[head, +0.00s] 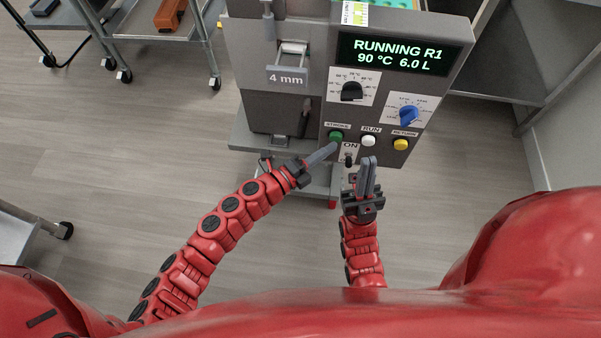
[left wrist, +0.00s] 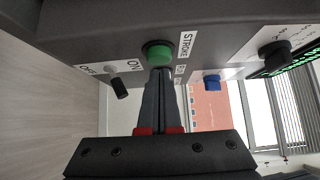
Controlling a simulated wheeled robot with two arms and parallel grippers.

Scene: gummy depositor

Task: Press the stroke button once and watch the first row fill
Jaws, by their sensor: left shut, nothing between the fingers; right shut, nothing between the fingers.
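The depositor (head: 310,60) stands ahead with its control panel facing me. Its display (head: 398,54) reads "RUNNING R1 90 °C 6.0 L". The green stroke button (head: 336,136) is at the panel's lower left; it also shows in the left wrist view (left wrist: 158,53). My left gripper (head: 332,147) is shut and empty, its fingertips at the green button. In the left wrist view the fingertips (left wrist: 159,72) lie just under the button; I cannot tell whether they touch it. My right gripper (head: 369,162) is shut and empty, pointing up below the white run button (head: 368,141).
A yellow return button (head: 400,144), a black dial (head: 352,91), a blue dial (head: 408,116) and an ON toggle switch (head: 348,160) crowd the panel. A cart (head: 150,38) stands at the back left.

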